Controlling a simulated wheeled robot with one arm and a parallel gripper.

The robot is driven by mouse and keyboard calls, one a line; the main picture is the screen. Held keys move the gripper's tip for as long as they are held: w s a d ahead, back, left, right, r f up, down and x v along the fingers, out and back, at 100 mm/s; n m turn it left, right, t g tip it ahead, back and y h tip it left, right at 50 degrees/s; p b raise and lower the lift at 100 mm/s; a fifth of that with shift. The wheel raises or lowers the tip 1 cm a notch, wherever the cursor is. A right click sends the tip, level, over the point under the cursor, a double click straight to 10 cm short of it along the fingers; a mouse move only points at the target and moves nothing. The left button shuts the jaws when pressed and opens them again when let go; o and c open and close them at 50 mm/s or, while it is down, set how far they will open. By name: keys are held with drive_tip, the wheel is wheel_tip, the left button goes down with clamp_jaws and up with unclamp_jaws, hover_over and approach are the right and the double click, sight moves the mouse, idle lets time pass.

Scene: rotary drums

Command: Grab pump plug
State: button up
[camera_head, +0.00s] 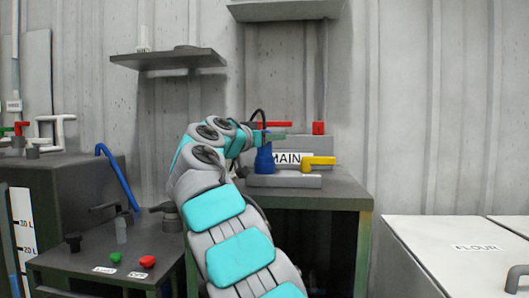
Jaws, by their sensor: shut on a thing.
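My gripper (272,136) reaches away from me at the centre, over the bench with the MAIN panel. It is shut on a blue plug (263,159), which I take to be the pump plug. The plug stands upright at the left of the MAIN label, with a black cable (258,113) arching up behind the gripper. My arm hides part of the plug's surroundings and the left side of the panel. I cannot tell whether the plug's lower end is seated in the panel.
The grey panel (284,181) carries a yellow handle (319,161) right of the plug; a red handle (273,124) and a red block (318,128) are behind. A low table (70,264) with green and red buttons stands left. A white FLOUR bin (440,250) stands right.

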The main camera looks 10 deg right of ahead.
clamp_jaws()
drive_tip(key=shift+r, duration=0.2)
